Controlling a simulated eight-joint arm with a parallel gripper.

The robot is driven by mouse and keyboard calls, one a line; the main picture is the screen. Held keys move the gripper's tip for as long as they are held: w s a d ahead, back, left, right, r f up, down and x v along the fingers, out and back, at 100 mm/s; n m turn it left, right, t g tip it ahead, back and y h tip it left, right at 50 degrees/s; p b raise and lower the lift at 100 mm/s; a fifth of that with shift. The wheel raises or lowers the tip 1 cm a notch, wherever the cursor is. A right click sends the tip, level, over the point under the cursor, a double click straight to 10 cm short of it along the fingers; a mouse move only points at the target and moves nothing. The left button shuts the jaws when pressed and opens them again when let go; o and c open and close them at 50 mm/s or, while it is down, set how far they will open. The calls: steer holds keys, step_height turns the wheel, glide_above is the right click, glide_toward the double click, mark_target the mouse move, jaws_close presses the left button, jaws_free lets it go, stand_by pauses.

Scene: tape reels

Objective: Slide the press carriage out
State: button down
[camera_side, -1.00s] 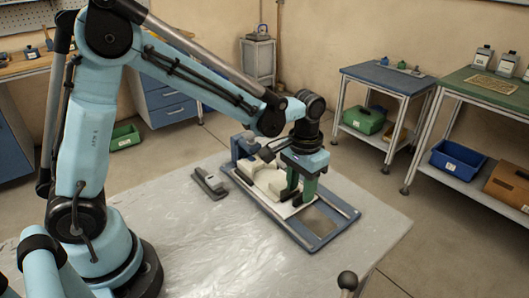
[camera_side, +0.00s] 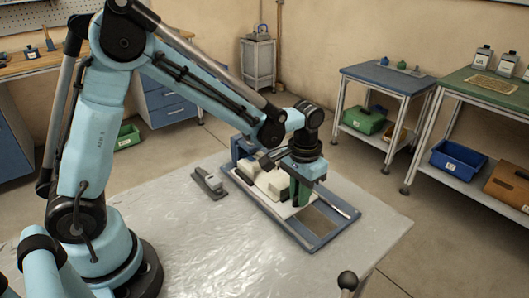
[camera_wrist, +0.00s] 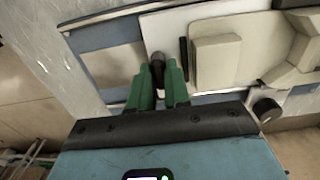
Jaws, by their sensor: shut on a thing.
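The press carriage is a cream plate with a pale block (camera_wrist: 215,62) on it, in a blue frame with rails. In the side view the carriage (camera_side: 272,184) sits in the middle of the frame (camera_side: 318,246), in front of the blue upright. A small dark upright handle (camera_wrist: 157,60) stands near the plate's end in the wrist view. My gripper (camera_wrist: 158,72) has its green fingers on either side of this handle and is shut on it. In the side view my gripper (camera_side: 303,192) is low over the carriage's near-right part, where its fingertips are hard to make out.
A grey clamp-like tool (camera_side: 209,183) lies on the table left of the frame. The frame's near-right end has an open gap (camera_side: 325,213). A dark ball-topped lever (camera_side: 347,281) stands at the table's front edge.

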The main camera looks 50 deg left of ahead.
steer(key=shift+d, duration=0.1)
steer(key=d, duration=0.7)
steer(key=shift+d, duration=0.25)
steer(key=c, duration=1.1)
jaws_free()
steer(key=shift+a+r, duration=0.1)
steer(key=shift+r, duration=0.3)
step_height(320, 180, up, 11)
steer(key=shift+r, duration=0.2)
